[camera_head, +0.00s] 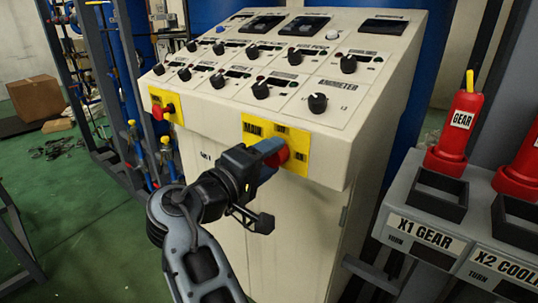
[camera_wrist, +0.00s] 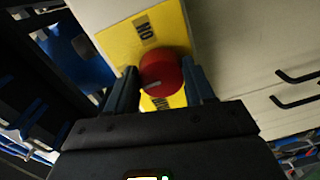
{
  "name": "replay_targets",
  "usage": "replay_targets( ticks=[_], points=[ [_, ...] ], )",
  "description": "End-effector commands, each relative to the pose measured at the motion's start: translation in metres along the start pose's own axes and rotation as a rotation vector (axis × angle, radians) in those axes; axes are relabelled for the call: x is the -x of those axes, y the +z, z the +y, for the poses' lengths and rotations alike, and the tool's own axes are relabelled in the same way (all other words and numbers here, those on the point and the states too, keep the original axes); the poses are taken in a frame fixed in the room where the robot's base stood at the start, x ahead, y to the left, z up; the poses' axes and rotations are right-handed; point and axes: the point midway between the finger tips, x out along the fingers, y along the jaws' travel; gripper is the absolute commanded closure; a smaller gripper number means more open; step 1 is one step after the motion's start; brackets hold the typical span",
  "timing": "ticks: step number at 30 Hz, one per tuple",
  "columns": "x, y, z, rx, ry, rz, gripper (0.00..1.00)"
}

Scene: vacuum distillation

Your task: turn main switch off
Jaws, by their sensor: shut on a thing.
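The main switch is a red round knob (camera_head: 281,155) on a yellow plate (camera_head: 250,128) marked "MAIN", on the front of the cream control panel. My gripper (camera_head: 275,150) reaches it from the front, with its blue fingers at the knob. In the wrist view, the red knob (camera_wrist: 161,72) sits between the two fingers of my gripper (camera_wrist: 163,85), one on each side. A light mark shows on the knob's lower left. An "ON" label (camera_wrist: 146,31) is on the yellow plate. Part of the plate is hidden behind my gripper.
Another red switch (camera_head: 160,111) on a yellow plate is at the panel's left. Black knobs (camera_head: 317,102) cover the sloped top. A grey stand with a red "GEAR" bottle (camera_head: 460,130) is at right.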

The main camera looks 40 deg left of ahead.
Motion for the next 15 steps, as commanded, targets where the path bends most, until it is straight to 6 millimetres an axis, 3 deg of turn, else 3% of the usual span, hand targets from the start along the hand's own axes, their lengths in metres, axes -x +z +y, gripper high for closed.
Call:
replay_targets(
  ticks=[11, 12, 15],
  points=[
    [0.0009, -0.0007, -0.0016, 0.007, -0.002, 0.002, 0.77],
    [0.0009, -0.0007, -0.0016, 0.007, -0.002, 0.002, 0.44],
    [0.0007, -0.0006, -0.0014, 0.006, -0.002, 0.002, 0.35]
  ],
)
